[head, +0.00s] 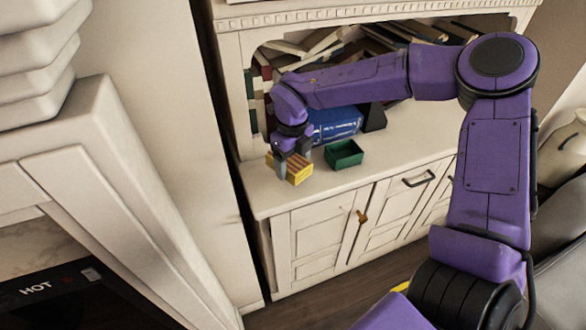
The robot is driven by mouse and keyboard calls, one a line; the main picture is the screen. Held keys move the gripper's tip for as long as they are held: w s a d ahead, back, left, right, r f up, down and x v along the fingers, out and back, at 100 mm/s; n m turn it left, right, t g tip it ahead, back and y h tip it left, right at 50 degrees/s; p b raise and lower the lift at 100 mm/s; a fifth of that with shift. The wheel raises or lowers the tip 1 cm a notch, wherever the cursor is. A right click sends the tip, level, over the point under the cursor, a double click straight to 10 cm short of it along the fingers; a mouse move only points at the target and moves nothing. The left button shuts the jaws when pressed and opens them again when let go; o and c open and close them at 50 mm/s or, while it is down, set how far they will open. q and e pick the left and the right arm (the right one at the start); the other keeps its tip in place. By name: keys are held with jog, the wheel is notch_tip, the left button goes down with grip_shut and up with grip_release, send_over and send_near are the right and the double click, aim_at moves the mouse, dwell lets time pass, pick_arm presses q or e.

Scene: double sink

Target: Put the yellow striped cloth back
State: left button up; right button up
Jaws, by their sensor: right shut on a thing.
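The yellow striped cloth (299,171) shows in the head view as a small block-like bundle. It is at the left end of the white cabinet's counter (262,198), near its front edge. My right gripper (282,172) points down and is shut on the cloth at its left side. I cannot tell whether the cloth rests on the counter or is just above it. My left gripper is not in view.
A small open green box (344,154) stands right of the cloth. Behind are a blue box-like item (335,124), a dark wedge-shaped object (374,117) and leaning books. The counter right of the green box is clear. A white fireplace-like surround (90,150) stands at left.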

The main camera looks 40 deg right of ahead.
aim_at(293, 159)
jog(key=f, duration=0.4)
jog(key=shift+w+d, duration=0.25)
jog(key=shift+d, duration=0.05)
jog(key=shift+f, duration=0.15)
jog(key=o, duration=1)
notch_tip(293, 159, up, 12)
jog(key=shift+r, duration=0.2)
